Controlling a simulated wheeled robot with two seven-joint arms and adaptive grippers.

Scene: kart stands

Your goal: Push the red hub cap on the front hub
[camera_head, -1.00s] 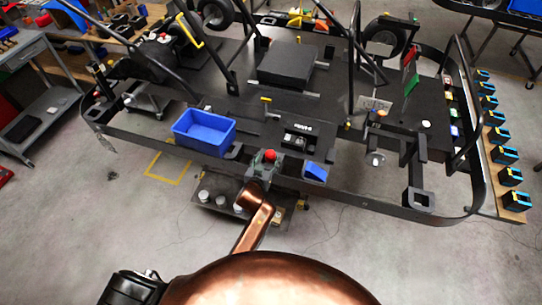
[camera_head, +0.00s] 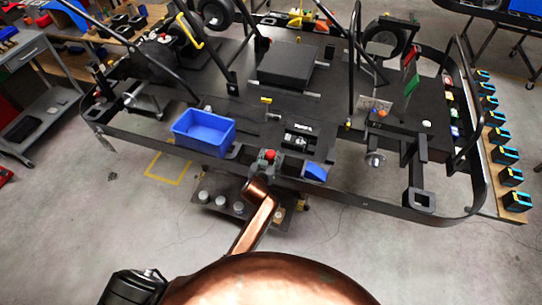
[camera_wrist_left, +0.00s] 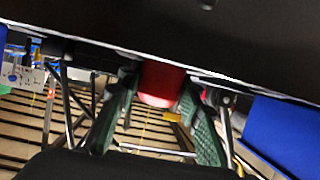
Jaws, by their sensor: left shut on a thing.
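The red hub cap (camera_head: 269,155) is at the tip of my left gripper (camera_head: 268,159), beside the near edge of the kart frame. In the left wrist view the cap (camera_wrist_left: 160,84) sits between the two green finger pads of my left gripper (camera_wrist_left: 160,98), which is shut on it. A dark edge hides the cap's upper part there. A grey round hub (camera_head: 375,160) shows on the kart to the right, well apart from the cap. I cannot tell for sure that it is the front hub. My right gripper is not in view.
A blue bin (camera_head: 204,132) stands on the kart left of my gripper, and a small blue wedge (camera_head: 315,172) lies to its right. The dark side rail (camera_head: 370,199) runs along the near side. Open floor (camera_head: 340,235) lies in front.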

